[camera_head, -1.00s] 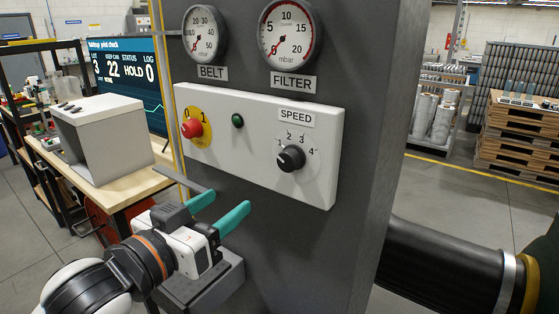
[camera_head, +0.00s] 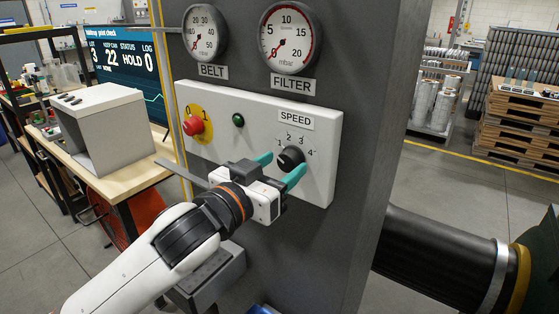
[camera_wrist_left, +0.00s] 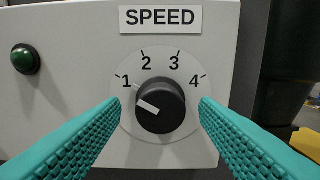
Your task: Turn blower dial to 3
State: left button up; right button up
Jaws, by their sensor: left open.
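The black speed dial (camera_head: 290,158) sits on a white panel (camera_head: 322,182) under a SPEED label (camera_head: 296,119), with marks 1 to 4 around it. In the left wrist view the dial (camera_wrist_left: 166,112) is centred, and its white pointer points left and slightly up, just below the mark 1. My left gripper (camera_head: 281,167) is open in front of the dial. Its teal fingers are on the dial's left and right, with gaps showing on both sides in the wrist view. My right gripper is not in view.
A red knob on a yellow plate (camera_head: 203,136) and a green button (camera_head: 238,120) are left of the dial. BELT (camera_head: 205,33) and FILTER (camera_head: 290,37) gauges are above. A thick black duct (camera_head: 435,250) runs at lower right.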

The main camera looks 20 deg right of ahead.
pick_arm(q)
jog(key=shift+w+d, duration=0.1)
jog(key=shift+d, duration=0.1)
jog(key=shift+c, duration=0.3)
jog(key=c, duration=0.9)
jog(key=shift+c, duration=0.2)
